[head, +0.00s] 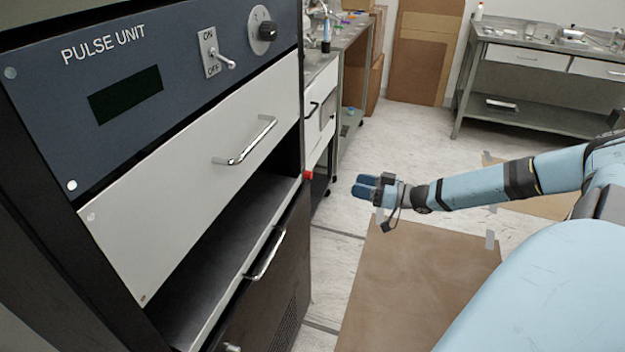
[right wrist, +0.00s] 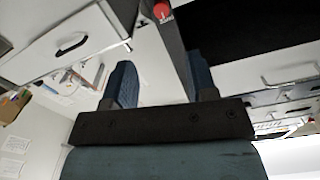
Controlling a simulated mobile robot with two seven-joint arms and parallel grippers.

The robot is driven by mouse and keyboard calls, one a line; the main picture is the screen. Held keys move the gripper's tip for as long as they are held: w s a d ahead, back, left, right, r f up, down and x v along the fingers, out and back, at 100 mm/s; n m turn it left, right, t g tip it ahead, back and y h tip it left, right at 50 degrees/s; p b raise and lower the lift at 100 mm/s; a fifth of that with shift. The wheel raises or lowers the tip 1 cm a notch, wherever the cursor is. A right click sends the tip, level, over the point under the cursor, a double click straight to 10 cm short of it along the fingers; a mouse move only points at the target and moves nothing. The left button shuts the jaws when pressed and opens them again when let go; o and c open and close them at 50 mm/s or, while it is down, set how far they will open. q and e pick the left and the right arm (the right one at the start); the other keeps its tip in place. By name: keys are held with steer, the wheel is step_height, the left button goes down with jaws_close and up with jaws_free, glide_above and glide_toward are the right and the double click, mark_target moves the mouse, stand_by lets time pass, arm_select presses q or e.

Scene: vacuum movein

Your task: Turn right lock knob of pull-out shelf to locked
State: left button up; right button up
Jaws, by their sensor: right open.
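The pull-out shelf (head: 212,243) is a dark slot-like surface with a pale front edge and a metal handle (head: 266,256), below the white drawer. The right lock knob (head: 308,175) is a small red piece at the shelf's far right end. In the right wrist view the red knob (right wrist: 161,11) shows at the top, beyond the fingers. My right gripper (head: 366,187) is open and empty, to the right of the knob and apart from it. Its two blue fingers (right wrist: 162,82) show spread in the wrist view. My left gripper is not in view.
The pulse unit panel (head: 125,60) and white drawer (head: 190,180) with its handle (head: 246,141) stand above the shelf. A brown floor sheet (head: 415,285) lies below my arm. A metal side table (head: 540,65) stands at the back right. The space between gripper and cabinet looks clear.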

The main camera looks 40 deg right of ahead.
mark_target(308, 175)
steer(key=b+x, duration=0.3)
steer(key=x, duration=1)
steer(key=shift+a, duration=0.25)
steer(key=c, duration=0.7)
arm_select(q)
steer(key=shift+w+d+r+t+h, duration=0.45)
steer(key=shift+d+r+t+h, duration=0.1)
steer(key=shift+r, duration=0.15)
arm_select(e)
steer(key=shift+c, duration=1.2)
